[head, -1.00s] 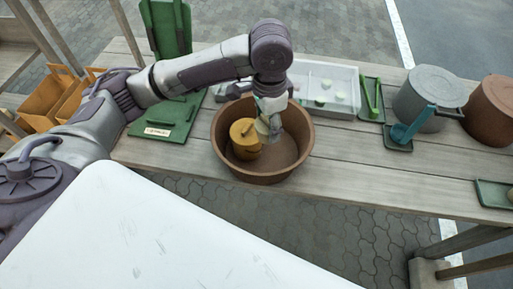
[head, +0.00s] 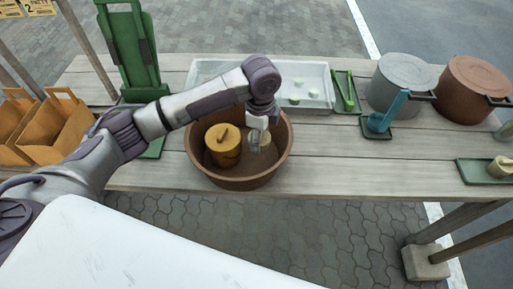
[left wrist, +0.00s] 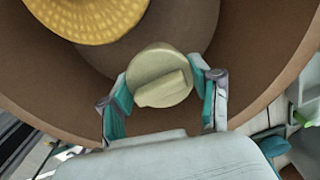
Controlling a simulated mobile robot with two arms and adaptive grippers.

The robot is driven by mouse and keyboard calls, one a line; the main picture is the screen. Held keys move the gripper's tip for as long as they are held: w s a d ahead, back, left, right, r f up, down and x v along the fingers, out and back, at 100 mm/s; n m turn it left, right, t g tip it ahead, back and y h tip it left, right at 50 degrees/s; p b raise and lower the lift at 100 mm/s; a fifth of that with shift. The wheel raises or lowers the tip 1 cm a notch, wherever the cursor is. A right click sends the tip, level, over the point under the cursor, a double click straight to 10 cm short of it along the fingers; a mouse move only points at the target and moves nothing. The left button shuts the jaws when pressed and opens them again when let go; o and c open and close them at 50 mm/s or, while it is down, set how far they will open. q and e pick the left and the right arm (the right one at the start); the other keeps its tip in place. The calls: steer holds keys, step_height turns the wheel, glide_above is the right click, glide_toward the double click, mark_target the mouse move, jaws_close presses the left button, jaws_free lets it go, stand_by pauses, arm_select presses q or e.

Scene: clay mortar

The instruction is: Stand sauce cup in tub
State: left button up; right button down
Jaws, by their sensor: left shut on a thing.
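The tub (head: 283,160) is a wide brown round bowl on the table. My left gripper (head: 258,140) reaches down into it from above. It is shut on the sauce cup (head: 265,138), a small cream round cup with a raised bar on its lid. In the left wrist view the cup (left wrist: 158,72) sits between the two teal-padded fingers (left wrist: 165,95), over the tub's brown floor (left wrist: 225,60). Whether its base touches the floor cannot be told. A yellow lidded pot (head: 223,147) stands in the tub to the left, apart from the cup. My right gripper is out of view.
A white tray (head: 318,101) with pale pieces lies behind the tub. Paper bags (head: 62,130) stand left.

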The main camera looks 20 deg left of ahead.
arm_select(q)
step_height(320, 180, down, 5)
steer(key=shift+r, duration=0.1)
steer(key=shift+f, duration=0.3)
steer(key=o, duration=1.3)
steer(key=shift+c, duration=0.2)
steer(key=shift+r, duration=0.1)
step_height(320, 180, up, 12)
steer(key=shift+r, duration=0.1)
